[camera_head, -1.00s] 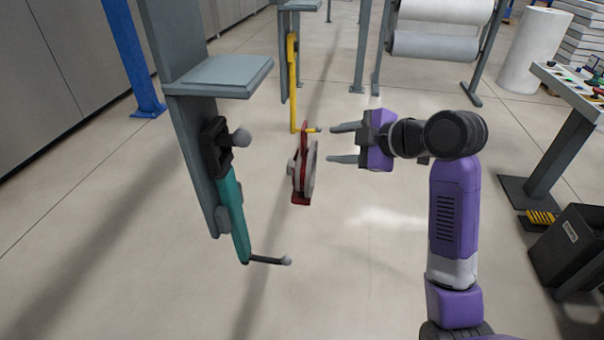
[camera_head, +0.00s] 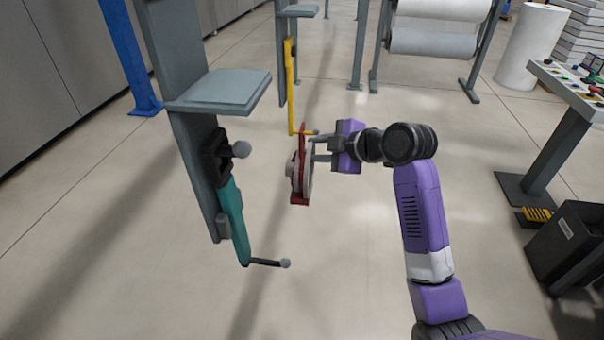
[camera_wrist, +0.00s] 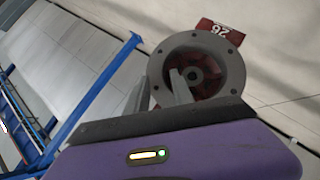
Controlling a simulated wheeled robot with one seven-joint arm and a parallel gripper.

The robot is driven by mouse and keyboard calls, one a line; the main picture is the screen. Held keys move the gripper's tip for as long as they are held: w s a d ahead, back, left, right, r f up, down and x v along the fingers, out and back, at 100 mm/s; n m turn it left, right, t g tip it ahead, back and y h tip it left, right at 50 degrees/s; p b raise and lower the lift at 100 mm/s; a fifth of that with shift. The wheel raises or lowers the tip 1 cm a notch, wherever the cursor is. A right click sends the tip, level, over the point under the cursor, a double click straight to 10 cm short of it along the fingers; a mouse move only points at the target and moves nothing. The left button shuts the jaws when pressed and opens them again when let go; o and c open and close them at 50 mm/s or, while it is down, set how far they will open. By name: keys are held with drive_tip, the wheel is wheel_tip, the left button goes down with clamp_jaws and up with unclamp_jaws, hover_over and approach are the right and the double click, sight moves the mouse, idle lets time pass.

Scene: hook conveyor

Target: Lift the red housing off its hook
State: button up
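The red housing (camera_head: 300,172), with a grey round flange on its right side, hangs at the lower end of the yellow hook (camera_head: 291,90). In the wrist view the housing (camera_wrist: 218,92) shows its bolted flange face-on, with a red inside and a red tab marked 26. My gripper (camera_head: 316,147) is at the right side of the housing, fingers pointing left, one above the other and apart. Its fingertips overlap the flange edge in the head view; I cannot tell whether they touch it. In the wrist view the fingers show in front of the flange and its left edge.
A control desk (camera_head: 570,90) and a dark bin (camera_head: 570,245) stand at the right. Floor below the housing is clear.

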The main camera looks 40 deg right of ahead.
clamp_jaws()
drive_tip(key=shift+r, duration=0.1)
drive_tip(key=shift+r, duration=0.2)
drive_tip(key=shift+r, duration=0.1)
drive_tip(key=s+d+r+b, duration=0.1)
drive_tip(key=s+d+r, duration=0.1)
drive_tip(key=s+d, duration=0.3)
drive_tip(key=s+d+r+b, duration=0.2)
drive_tip(key=s+d, duration=0.4)
drive_tip(key=s, duration=0.3)
drive_tip(key=shift+r, duration=0.3)
drive_tip(key=shift+r, duration=0.15)
